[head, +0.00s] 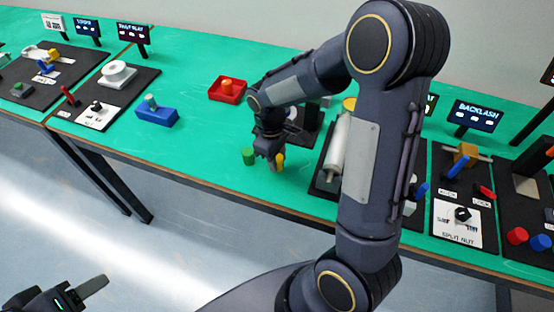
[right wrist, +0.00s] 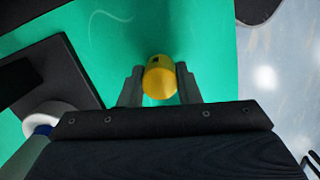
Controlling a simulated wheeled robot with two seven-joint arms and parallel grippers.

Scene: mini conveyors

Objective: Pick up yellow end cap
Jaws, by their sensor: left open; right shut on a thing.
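The yellow end cap (right wrist: 159,78) is between the two fingers of my right gripper (right wrist: 160,88) in the right wrist view. In the head view the cap (head: 280,160) shows as a small yellow piece at the fingertips of my right gripper (head: 274,163), close over the green table. I cannot tell whether the cap touches the table. The right gripper is shut on it. My left gripper (head: 92,288) is at the lower left of the head view, off the table, open and empty; only part of it shows.
A green cylinder (head: 249,156) stands just left of the right gripper. A black-based conveyor (head: 326,186) is at right, partly behind my arm. The table's front edge is near.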

